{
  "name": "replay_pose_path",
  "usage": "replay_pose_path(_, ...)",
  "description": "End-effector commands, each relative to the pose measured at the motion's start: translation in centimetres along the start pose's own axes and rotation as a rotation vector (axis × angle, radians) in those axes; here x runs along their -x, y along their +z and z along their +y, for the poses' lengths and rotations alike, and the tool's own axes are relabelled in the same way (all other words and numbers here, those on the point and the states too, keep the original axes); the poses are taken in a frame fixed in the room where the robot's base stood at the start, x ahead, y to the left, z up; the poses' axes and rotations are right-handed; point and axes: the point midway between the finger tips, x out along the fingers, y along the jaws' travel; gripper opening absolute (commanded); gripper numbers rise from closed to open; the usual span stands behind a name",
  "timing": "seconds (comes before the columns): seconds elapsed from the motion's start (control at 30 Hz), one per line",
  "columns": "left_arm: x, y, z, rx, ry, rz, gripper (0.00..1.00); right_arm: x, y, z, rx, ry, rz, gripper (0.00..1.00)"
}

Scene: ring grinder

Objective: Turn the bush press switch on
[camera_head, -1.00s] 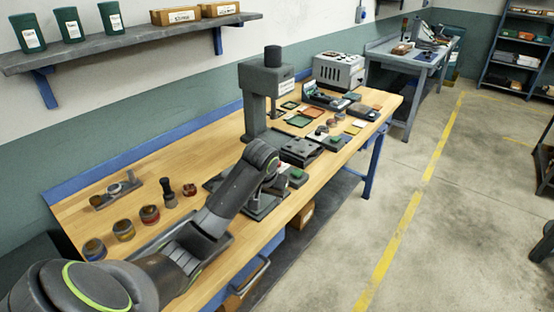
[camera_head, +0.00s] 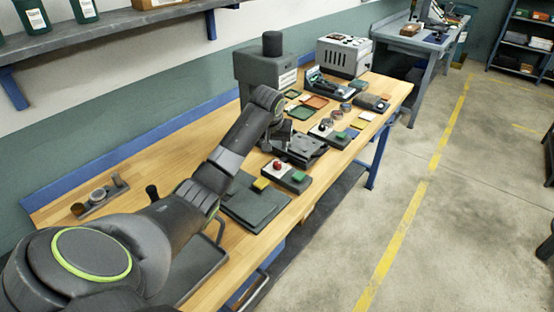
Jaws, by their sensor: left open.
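The bush press (camera_head: 262,62), a grey upright machine with a dark cylinder on top and a white label, stands towards the back of the wooden bench. A dark switch box (camera_head: 298,187) with a red knob (camera_head: 277,164) and a green button (camera_head: 298,176) sits at the front edge. A second box with a green button (camera_head: 340,135) lies farther along. I cannot tell from labels which belongs to the press. My left gripper (camera_head: 284,136) is open in front of the press, above its dark base, behind the nearer box. My arm hides part of the press.
A dark flat plate with a yellow block (camera_head: 261,184) lies left of the nearer box. Trays, small parts and a grey vented unit (camera_head: 343,63) fill the far bench. A wall shelf (camera_head: 120,20) hangs at upper left. The floor to the right is clear.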

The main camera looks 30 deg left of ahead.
Motion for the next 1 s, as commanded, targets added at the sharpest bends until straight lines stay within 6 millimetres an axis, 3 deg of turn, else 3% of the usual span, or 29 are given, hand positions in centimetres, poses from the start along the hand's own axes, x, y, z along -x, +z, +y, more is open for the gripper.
replay_pose_path(0.17, -3.3, 0.1, 0.0, 0.0, -0.001, -0.005, 0.49, 0.6, 0.2, 0.5, 0.002, 0.005, -0.004, 0.36)
replay_pose_path(0.4, -6.9, 0.1, 0.0, 0.001, -0.001, -0.003, 0.49, 0.7, -2.5, -1.1, -0.002, -0.014, 0.035, 0.36)
replay_pose_path(0.6, -9.5, 0.1, 0.0, 0.0, -0.001, -0.002, 0.49, 0.7, -2.3, -1.5, -0.004, -0.019, 0.033, 0.36)
replay_pose_path(1.0, -11.8, 0.0, 0.0, -0.001, -0.001, 0.001, 0.49, 0.6, -1.2, -0.7, -0.002, -0.009, 0.018, 0.36)
